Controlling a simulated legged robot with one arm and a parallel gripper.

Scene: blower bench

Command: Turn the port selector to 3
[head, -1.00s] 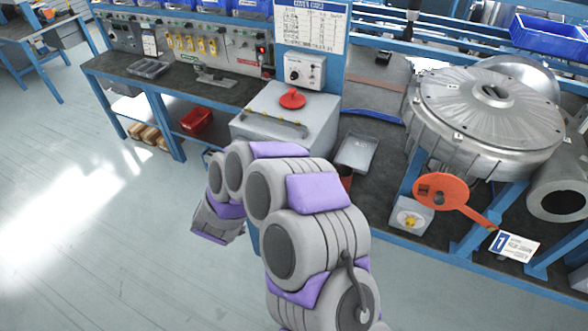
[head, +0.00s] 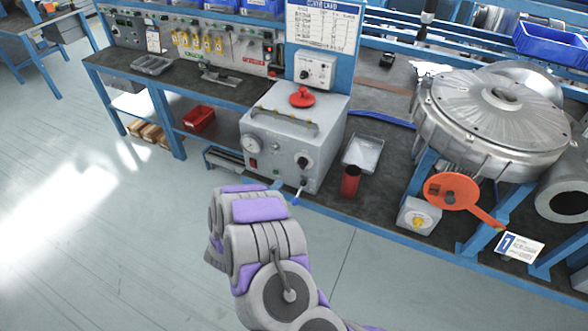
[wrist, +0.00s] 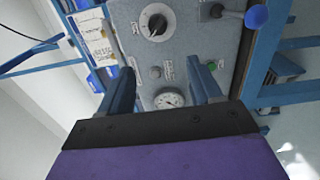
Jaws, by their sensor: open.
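A grey box (head: 278,155) on the bench carries a round black knob with a pale pointer (head: 303,162) on its front. I take this knob to be the port selector. It also shows at the top of the wrist view (wrist: 155,22), with scale marks around it too small to read, so I cannot tell its setting. My gripper (wrist: 164,80) is open and empty, facing the box front. In the wrist view the knob lies beyond and above the fingertips, apart from them. In the head view my arm hides the fingers.
Open floor lies in front of the bench.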

